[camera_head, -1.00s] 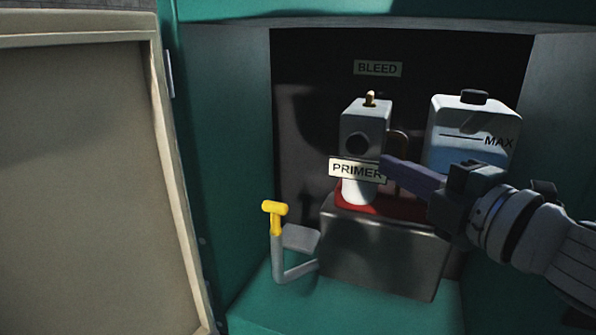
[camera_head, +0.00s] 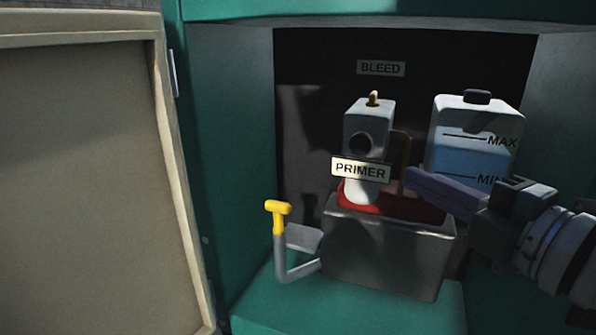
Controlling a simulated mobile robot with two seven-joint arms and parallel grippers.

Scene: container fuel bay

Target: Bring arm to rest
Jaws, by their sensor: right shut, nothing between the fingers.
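My right arm comes in from the right edge. Its gripper (camera_head: 412,181) is shut and empty, with its purple-grey fingers pointing left. The fingertips appear just right of the primer unit (camera_head: 368,125), a light grey body on a red base with a PRIMER label (camera_head: 361,169). I cannot tell whether they touch anything. The fingers and wrist cover the lower part of the white tank (camera_head: 470,130), which has a blue fill, a black cap and MAX and MIN marks. My left gripper is not in view.
A teal bay surrounds the unit. A grey block (camera_head: 385,255) carries the primer. A bent grey lever with a yellow handle (camera_head: 278,207) stands at its left. A BLEED label (camera_head: 381,69) is on the dark back wall. An open beige door (camera_head: 85,180) fills the left.

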